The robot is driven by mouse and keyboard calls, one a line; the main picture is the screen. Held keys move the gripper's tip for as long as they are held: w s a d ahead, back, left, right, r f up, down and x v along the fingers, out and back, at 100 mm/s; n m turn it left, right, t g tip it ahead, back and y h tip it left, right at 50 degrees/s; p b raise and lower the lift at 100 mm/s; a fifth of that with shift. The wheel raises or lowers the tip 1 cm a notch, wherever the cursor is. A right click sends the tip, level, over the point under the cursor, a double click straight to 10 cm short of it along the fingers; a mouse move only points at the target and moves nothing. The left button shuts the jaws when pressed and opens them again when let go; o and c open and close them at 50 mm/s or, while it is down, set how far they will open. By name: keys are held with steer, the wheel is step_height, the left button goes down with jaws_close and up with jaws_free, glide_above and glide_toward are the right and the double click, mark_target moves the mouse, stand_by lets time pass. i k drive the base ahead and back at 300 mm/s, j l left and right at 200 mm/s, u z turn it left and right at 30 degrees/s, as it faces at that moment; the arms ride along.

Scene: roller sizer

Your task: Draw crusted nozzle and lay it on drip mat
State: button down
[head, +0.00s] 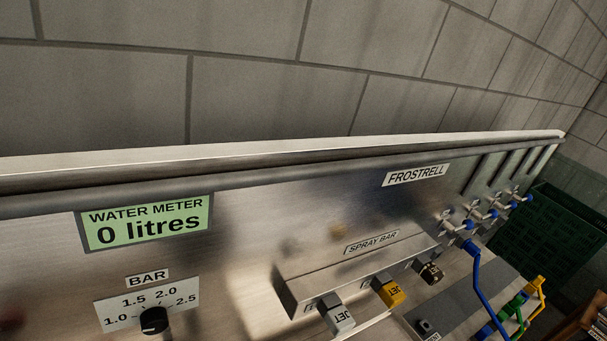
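A spray bar (345,267) juts from the steel panel, right of centre, with three nozzles in its front. The crusted nozzle (430,271) looks to be the dark brown, speckled one at the bar's right end. A yellow nozzle (389,291) sits left of it, and a grey nozzle (337,317) further left; both are marked JET. A flat dark grey surface (466,302) lies right of and below the bar; I cannot tell whether it is the drip mat. My gripper is not in view.
A green meter display (147,222) reads 0 litres above a black pressure knob (154,320). Blue-ended taps (471,224) line the panel's right end. Bent blue, green and yellow handles (489,290) stand out below them. A dark green crate (548,237) is at far right.

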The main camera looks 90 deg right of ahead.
mark_target(430, 272)
steer(key=z, duration=0.45)
steer(key=k+j+z, duration=0.1)
steer(key=z, duration=0.85)
steer(key=k+z, duration=0.1)
steer(key=z, duration=0.85)
steer(key=k+l+z, duration=0.25)
steer(key=k, duration=0.25)
